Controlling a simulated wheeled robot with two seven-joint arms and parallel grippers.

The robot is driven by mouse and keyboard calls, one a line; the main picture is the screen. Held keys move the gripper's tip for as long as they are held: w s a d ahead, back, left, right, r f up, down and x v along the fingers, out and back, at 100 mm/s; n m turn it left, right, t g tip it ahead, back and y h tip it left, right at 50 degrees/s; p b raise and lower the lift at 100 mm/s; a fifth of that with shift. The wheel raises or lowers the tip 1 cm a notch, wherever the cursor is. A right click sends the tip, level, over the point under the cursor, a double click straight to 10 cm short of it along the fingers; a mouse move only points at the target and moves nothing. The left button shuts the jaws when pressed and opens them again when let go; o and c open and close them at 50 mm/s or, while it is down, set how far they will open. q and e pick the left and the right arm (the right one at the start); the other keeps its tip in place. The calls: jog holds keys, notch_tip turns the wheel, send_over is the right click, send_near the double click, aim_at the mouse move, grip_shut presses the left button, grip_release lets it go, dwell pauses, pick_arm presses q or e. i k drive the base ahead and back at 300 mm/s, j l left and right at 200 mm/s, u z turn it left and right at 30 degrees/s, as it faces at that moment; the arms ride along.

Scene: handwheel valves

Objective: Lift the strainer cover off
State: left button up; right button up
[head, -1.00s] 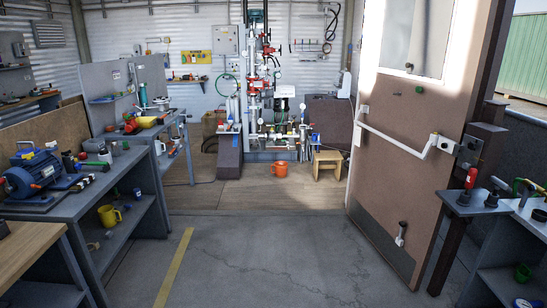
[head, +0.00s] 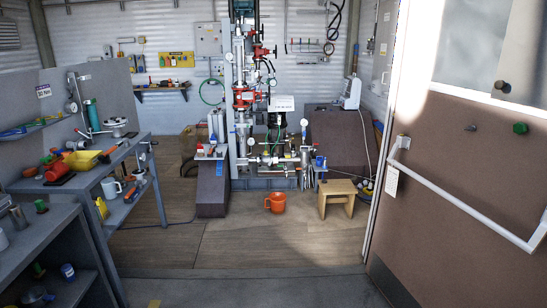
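A piping skid (head: 255,110) with red valves, gauges and handwheels stands upright against the back wall in the head view. I cannot pick out the strainer or its cover among its small fittings at this distance. Neither of my grippers is in view.
A grey workbench (head: 100,165) with tools stands at left, a dark shelf unit (head: 50,240) nearer. An open brown door (head: 460,170) with a white push bar stands at right. The middle floor is clear.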

aim_at(303, 153)
jog(key=i, duration=1.55)
jog(key=i+z, duration=0.1)
jog(key=i, duration=1.45)
jog(key=i+j, duration=0.2)
jog(key=i, duration=1.4)
